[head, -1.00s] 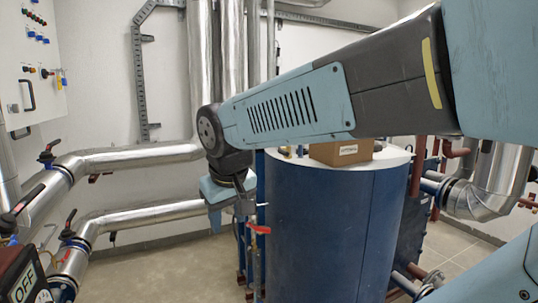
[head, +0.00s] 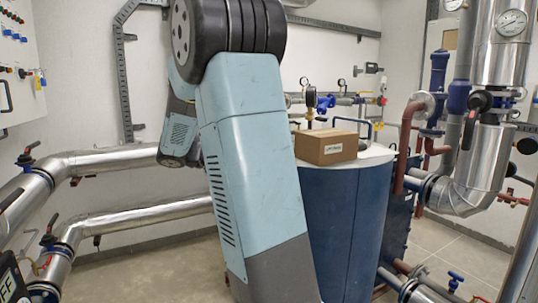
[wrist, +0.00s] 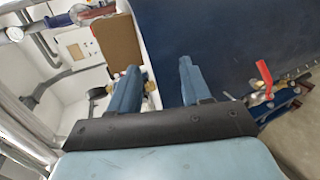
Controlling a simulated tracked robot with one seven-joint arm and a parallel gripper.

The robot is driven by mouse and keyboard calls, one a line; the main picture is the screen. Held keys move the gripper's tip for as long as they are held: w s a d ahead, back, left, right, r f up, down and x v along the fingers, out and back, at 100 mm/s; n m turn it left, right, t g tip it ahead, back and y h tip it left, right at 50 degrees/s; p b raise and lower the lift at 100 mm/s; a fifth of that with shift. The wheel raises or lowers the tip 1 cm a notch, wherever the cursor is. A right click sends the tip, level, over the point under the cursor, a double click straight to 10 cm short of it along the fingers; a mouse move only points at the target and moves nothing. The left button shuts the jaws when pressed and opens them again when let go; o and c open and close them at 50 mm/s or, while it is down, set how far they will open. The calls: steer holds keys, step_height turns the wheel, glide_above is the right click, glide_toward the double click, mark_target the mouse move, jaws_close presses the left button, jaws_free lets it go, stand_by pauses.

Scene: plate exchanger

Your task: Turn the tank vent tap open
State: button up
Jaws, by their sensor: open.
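The blue tank (head: 350,225) with a pale top stands at centre right in the head view, and its dark blue wall (wrist: 225,35) fills the upper right of the wrist view. A tap with a raised red lever (wrist: 264,72) shows beside the tank wall in the wrist view. A brass-coloured fitting (wrist: 150,86) shows by the left finger. I cannot tell which fitting is the vent tap. My gripper (wrist: 158,64) is open, with nothing between its fingers. The red lever is to the right of the fingers, apart from them. My arm hides the gripper in the head view.
A cardboard box (head: 326,147) sits on the tank top. Gauges and a blue-handled valve (head: 325,103) stand behind it. Silver pipes (head: 130,160) run along the left wall, and a large silver pipe (head: 480,165) stands at the right. Some floor is clear at lower right.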

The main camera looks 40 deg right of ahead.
steer(key=w+d+h, duration=0.2)
steer(key=w+h, duration=0.2)
steer(key=w, duration=0.3)
steer(key=shift+g, duration=0.4)
steer(key=x, duration=0.9)
steer(key=r+x, duration=0.1)
steer(key=x, duration=0.3)
steer(key=shift+w+d, duration=0.1)
steer(key=shift+d, duration=0.35)
jaws_close()
steer(key=shift+f, duration=0.1)
